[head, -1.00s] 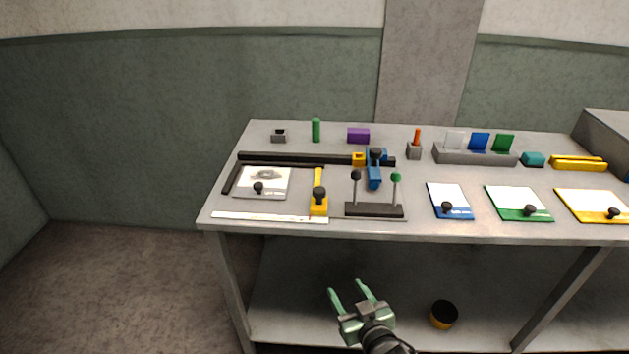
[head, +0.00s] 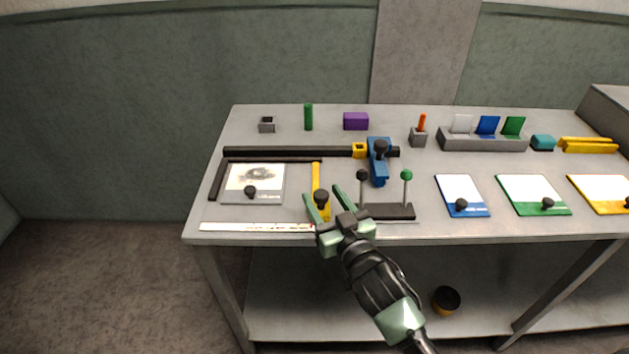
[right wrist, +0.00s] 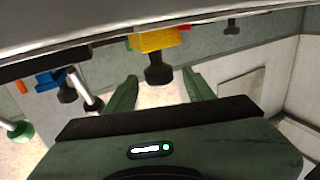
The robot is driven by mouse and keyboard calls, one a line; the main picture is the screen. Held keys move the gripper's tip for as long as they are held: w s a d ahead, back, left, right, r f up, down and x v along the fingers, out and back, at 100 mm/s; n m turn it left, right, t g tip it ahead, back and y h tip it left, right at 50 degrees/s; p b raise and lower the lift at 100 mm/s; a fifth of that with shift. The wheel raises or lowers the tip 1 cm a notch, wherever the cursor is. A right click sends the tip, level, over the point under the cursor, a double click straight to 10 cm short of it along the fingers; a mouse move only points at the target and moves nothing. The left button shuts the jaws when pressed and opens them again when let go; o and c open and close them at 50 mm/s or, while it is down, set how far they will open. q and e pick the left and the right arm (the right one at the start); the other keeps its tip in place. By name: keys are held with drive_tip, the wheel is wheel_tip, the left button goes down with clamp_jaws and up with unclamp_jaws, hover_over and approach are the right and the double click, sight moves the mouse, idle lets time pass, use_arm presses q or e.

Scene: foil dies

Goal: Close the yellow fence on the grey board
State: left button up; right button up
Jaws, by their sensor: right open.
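The yellow fence (head: 316,177) is a narrow upright strip with a wider foot and a black knob (head: 321,197) at its near end. It stands to the right of the grey board (head: 237,200), with a gap between them. The board carries a pale picture sheet and its own black knob (head: 250,191). My right gripper (head: 323,195) is open at the fence's near end, its fingers to either side of the knob. In the right wrist view the fence knob (right wrist: 158,70) shows between the spread fingertips; contact cannot be told. My left gripper is not in view.
A dark stand with two knobbed posts (head: 386,212) is close to the right of my gripper. A dark rail (head: 290,152) with a blue clamp (head: 379,160) runs behind. A white ruler (head: 257,227) lies along the front edge. Blue, green and yellow boards lie further right.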

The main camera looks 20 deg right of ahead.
sight(318, 190)
drive_tip(key=w, duration=0.4)
drive_tip(key=shift+a, duration=0.2)
drive_tip(key=shift+w, duration=0.25)
drive_tip(key=shift+w+f, duration=0.1)
clamp_jaws()
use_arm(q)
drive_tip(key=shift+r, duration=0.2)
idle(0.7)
